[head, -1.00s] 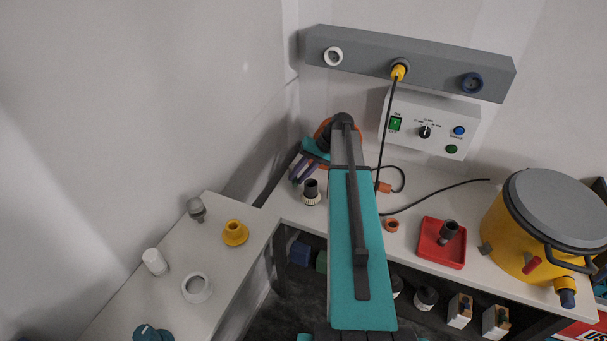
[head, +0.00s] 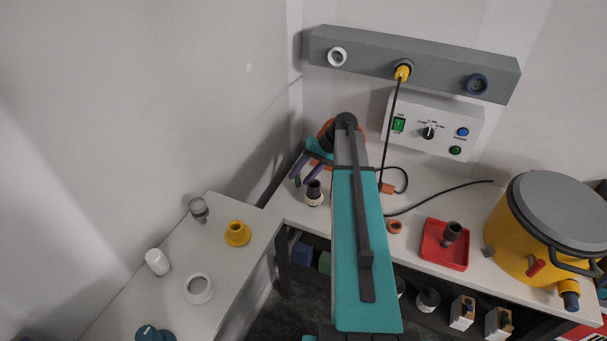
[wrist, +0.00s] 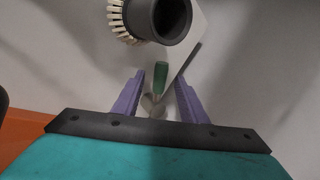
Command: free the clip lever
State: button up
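My gripper (wrist: 158,100) has two purple fingers, spread apart with a gap between them. In the head view it (head: 304,168) is low over the back corner of the bench, partly behind my arm. In the wrist view a small green-handled piece (wrist: 161,78) with a grey lower part shows in the gap between the fingers. I cannot tell whether either finger touches it. A red lever-like piece (head: 536,267) is on the front of the yellow pot (head: 515,240), far right of my gripper. I cannot tell which piece is the clip lever.
A dark cylinder with a pale ribbed base (head: 314,193) stands close to my gripper; it fills the wrist view's top (wrist: 158,18). A cable crosses the bench near an orange ring (head: 394,227) and a red tray (head: 444,254). A yellow fitting (head: 237,233) stands on the left bench.

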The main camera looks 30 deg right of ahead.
jog(key=b+v, duration=0.2)
jog(key=v, duration=1.1)
jog(key=shift+d+r, duration=0.2)
jog(key=shift+r, duration=0.15)
